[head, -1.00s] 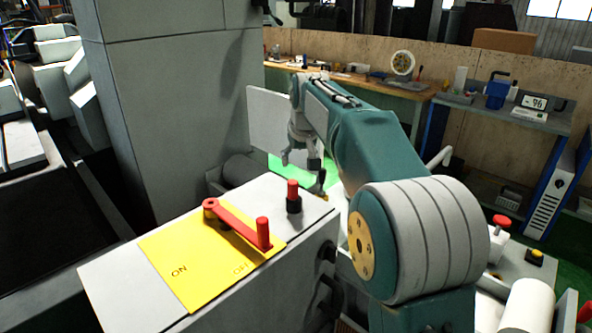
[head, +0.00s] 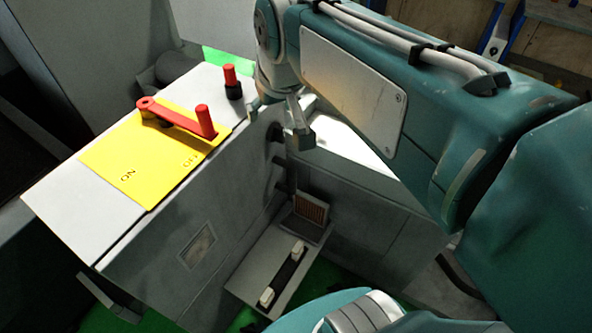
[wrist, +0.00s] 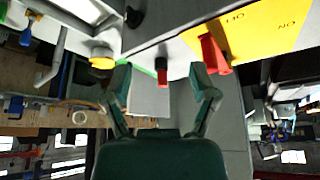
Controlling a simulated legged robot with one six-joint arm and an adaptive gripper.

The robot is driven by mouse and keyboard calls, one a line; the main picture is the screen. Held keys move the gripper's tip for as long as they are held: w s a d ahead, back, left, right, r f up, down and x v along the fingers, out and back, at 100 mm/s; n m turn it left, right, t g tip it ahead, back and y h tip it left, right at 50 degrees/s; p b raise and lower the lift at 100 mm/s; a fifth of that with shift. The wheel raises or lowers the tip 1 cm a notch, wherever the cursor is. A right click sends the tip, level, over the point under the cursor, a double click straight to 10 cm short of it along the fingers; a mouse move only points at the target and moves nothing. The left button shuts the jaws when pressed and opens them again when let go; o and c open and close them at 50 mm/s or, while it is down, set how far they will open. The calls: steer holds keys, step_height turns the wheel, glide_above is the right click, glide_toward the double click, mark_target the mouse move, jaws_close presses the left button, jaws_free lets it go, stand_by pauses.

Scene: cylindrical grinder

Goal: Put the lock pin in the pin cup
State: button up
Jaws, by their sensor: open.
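The likely lock pin is a red pin with a black collar (head: 230,78), standing upright on the white cabinet top beside the yellow plate. In the wrist view the red pin (wrist: 162,77) shows between my fingers but beyond them. My gripper (head: 280,123) is open and empty, to the right of the pin in the head view. The open fingers also show in the wrist view (wrist: 161,80). No contact with the pin is visible. I cannot clearly identify the pin cup; a yellow-rimmed white object (wrist: 102,58) shows in the wrist view, its nature unclear.
A red lever (head: 180,118) rises from the yellow ON/OFF plate (head: 130,155) close to the pin. The cabinet (head: 215,235) has black knobs on its side. A low grey shelf with white blocks (head: 268,275) lies below. A tall grey machine wall stands behind.

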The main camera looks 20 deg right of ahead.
steer(key=s+f, duration=0.7)
steer(key=s, duration=0.4)
steer(key=shift+f, duration=0.2)
stand_by(0.4)
